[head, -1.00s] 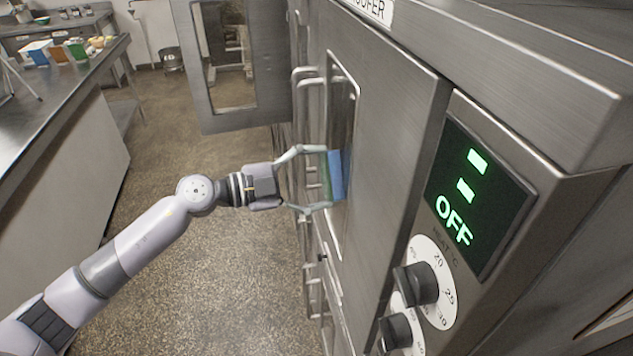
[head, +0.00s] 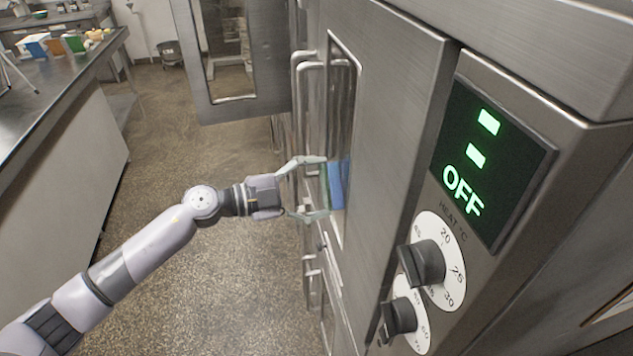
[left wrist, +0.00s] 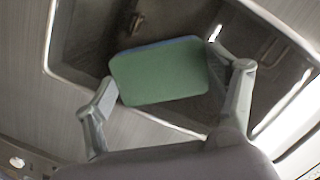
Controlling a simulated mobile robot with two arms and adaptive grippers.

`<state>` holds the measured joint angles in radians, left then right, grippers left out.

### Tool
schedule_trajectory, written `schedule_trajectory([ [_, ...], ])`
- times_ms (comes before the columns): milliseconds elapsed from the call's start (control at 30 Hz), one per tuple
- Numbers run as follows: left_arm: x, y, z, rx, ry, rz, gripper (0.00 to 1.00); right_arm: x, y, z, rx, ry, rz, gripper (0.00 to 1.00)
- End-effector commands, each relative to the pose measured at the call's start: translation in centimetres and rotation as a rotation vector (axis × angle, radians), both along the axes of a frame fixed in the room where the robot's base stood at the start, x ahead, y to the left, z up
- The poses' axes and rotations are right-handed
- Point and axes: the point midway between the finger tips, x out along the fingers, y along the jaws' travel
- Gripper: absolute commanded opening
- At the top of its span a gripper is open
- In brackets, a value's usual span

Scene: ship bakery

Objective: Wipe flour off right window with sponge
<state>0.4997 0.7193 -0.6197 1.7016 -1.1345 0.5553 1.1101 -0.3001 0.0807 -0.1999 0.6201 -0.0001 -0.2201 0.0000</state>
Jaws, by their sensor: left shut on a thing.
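A sponge (head: 337,185), blue on one face and green on the other, is held at the window (head: 344,130) of the near steel door. My left gripper (head: 318,187) is shut on the sponge, with one finger above and one below it. In the left wrist view the sponge's green face (left wrist: 160,72) shows between the two fingers, in front of the framed glass (left wrist: 85,40). The blue side is towards the glass and appears to touch it or nearly so. I cannot make out flour on the glass. My right gripper is not in view.
A control panel (head: 490,150) reading OFF, with knobs (head: 424,263) below, stands right of the door. Vertical door handles (head: 300,100) are close to my gripper. Another windowed door (head: 232,60) stands open behind. A steel counter (head: 60,100) is at left, with open floor between.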

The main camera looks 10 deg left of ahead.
Motion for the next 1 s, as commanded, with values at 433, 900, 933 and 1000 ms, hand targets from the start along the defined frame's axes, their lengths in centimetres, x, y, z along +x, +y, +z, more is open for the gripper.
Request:
schedule_trajectory([
  [433,-0.1,0.0,-2.8,0.0,0.003,-0.001,0.56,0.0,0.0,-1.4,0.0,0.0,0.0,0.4],
  [900,-0.1,0.0,-5.3,0.0,0.001,-0.001,0.56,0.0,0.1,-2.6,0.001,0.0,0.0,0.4],
  [933,-0.1,0.0,-5.6,0.0,0.001,-0.001,0.56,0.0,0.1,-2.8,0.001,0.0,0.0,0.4],
  [1000,0.0,0.0,-6.3,0.0,0.002,0.0,0.56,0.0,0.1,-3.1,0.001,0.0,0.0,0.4],
])
